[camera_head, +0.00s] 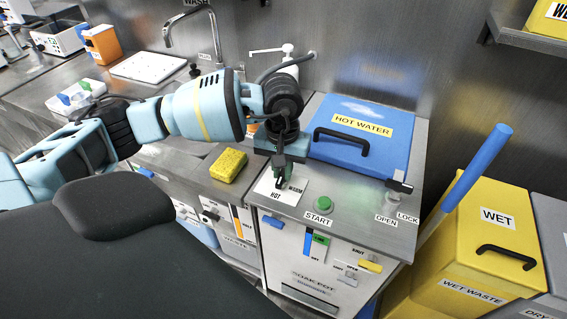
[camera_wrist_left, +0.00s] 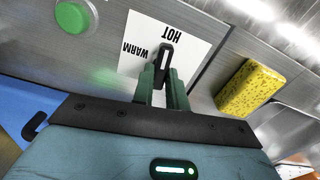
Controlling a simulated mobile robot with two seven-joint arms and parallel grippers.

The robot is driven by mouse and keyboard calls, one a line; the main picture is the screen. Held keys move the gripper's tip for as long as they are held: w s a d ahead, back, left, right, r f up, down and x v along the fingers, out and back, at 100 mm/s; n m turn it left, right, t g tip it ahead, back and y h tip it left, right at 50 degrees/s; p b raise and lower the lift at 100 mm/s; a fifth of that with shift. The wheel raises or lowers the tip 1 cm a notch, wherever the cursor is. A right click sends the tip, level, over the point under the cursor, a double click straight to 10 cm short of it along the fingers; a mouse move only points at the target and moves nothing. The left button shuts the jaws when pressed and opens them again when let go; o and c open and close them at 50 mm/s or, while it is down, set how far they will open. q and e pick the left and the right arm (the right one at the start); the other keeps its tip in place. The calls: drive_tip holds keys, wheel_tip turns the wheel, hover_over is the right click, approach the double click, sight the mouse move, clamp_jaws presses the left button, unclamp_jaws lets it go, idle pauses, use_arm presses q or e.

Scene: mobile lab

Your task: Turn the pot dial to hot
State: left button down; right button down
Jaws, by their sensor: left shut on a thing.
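The pot dial (camera_wrist_left: 165,54) is a small black knob with a white line, on a white card (camera_wrist_left: 192,38) marked WARM and HOT. In the wrist view its white line points up, roughly toward the word HOT; the exact setting is hard to tell. My left gripper (camera_wrist_left: 163,82) is shut on the dial, with a green finger on each side. In the head view the left gripper (camera_head: 279,170) reaches down onto the card (camera_head: 270,188) and mostly hides the dial. My right gripper is not in view.
A green START button (camera_head: 323,203) stands right of the card. Behind is the blue HOT WATER lid (camera_head: 365,148) with a black handle, and an OPEN/LOCK latch (camera_head: 398,186) is at the right. A yellow sponge (camera_head: 228,165) lies left of the card. A yellow WET bin (camera_head: 480,245) stands far right.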

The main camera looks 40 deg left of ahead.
sight(283, 174)
use_arm(q)
drive_tip(key=shift+m, duration=0.7)
drive_tip(key=shift+b, duration=0.35)
drive_tip(key=c, duration=1.4)
unclamp_jaws()
drive_tip(key=shift+r, duration=3.95)
drive_tip(key=shift+d, duration=0.1)
